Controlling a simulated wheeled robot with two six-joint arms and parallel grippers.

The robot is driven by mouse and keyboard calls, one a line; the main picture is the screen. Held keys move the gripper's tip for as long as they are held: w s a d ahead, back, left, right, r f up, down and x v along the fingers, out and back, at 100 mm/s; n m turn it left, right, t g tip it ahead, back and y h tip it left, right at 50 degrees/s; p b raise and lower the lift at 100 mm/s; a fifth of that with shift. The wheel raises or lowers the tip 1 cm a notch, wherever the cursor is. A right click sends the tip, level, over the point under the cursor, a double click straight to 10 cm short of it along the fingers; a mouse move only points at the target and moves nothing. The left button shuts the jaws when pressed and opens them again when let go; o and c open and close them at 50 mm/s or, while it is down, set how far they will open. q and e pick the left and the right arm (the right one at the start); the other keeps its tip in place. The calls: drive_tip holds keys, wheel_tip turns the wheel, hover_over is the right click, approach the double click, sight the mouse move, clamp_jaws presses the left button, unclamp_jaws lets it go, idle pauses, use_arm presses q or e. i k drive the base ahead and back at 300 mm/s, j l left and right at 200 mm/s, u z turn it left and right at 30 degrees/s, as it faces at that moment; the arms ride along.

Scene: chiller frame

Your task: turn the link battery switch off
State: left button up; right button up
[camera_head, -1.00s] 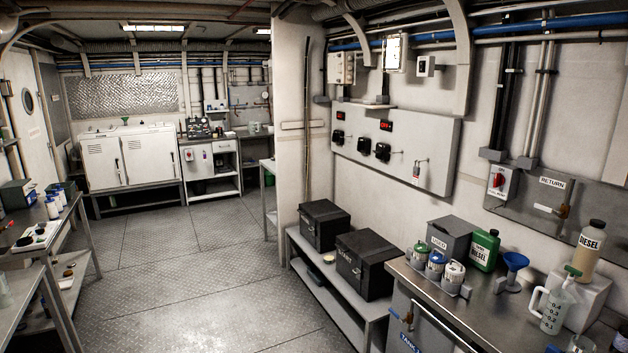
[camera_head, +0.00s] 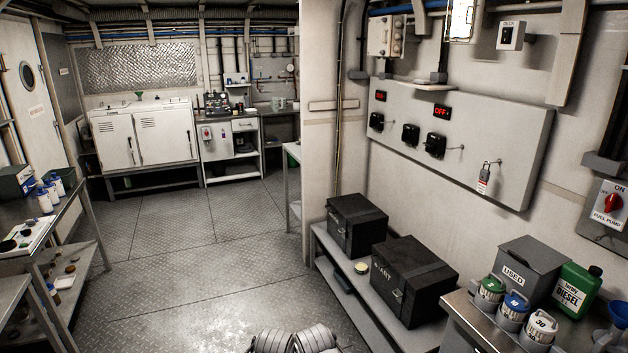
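A pale switch panel (camera_head: 510,160) is on the right-hand wall above the two black boxes. It carries three black rotary switches: a left one (camera_head: 376,121), a middle one (camera_head: 410,134) and a right one (camera_head: 436,145). I cannot read any label that tells which is the link battery switch. A small red-lit display (camera_head: 442,112) above the right switch seems to read OFF; another red display (camera_head: 380,96) above the left switch is too small to read. Neither gripper is in view. Grey ribbed parts at the bottom edge look like mine.
A tagged padlock (camera_head: 484,180) hangs on the panel. Black boxes (camera_head: 356,226) and (camera_head: 412,280) stand on a low bench below it. A counter with a grey USED bin (camera_head: 528,270) and a green diesel can (camera_head: 577,290) is at lower right. The floor (camera_head: 200,270) at left-centre is clear.

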sight(406, 135)
drive_tip(key=i+l+u, duration=0.15)
drive_tip(key=i+u, duration=0.15)
drive_tip(key=i, duration=1.4)
drive_tip(key=i+z, duration=0.3)
drive_tip(key=i+j+z, duration=0.25)
drive_tip(key=i, duration=0.25)
drive_tip(key=i+l+z, duration=0.2)
drive_tip(key=z, duration=0.25)
drive_tip(key=i+z, duration=0.7)
drive_tip(key=z, duration=0.25)
